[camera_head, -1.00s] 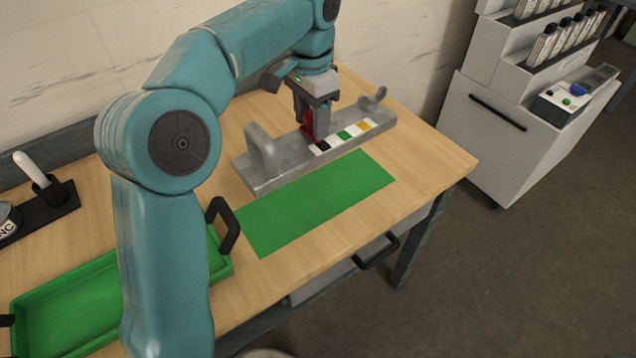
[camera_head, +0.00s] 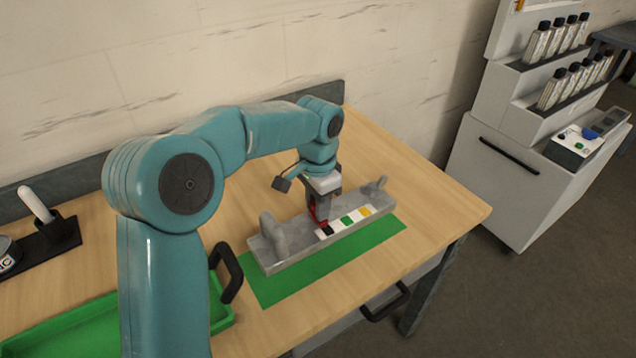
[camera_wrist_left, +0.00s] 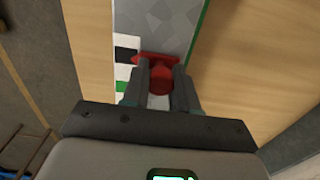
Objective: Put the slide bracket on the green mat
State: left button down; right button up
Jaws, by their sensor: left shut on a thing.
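The slide bracket (camera_head: 293,248) is a long grey bar with an upright lug near each end, a row of black, white, green and yellow squares, and a red knob (camera_head: 314,211). It lies lengthwise over the green mat (camera_head: 308,275), which shows along its front and at its right end. I cannot tell whether the bracket touches the mat. My left gripper (camera_head: 321,217) is shut on the red knob. In the left wrist view, the fingers (camera_wrist_left: 161,88) hold the knob from both sides, with a green strip beside the bracket. My right gripper is not in view.
A green tray (camera_head: 228,322) with a black handle (camera_head: 228,272) stands left of the mat. A black holder (camera_head: 52,238) with a white-handled tool is at the far left. The tabletop (camera_head: 425,190) is clear at the right. A cabinet with bottles stands beyond it.

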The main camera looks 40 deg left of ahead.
pick_arm(q)
jog(key=shift+w+a+f, duration=0.1)
jog(key=shift+w+f, duration=0.05)
jog(key=shift+f, duration=2.9)
jog(key=shift+c, duration=2.3)
grip_release()
notch_tip(320, 180, up, 12)
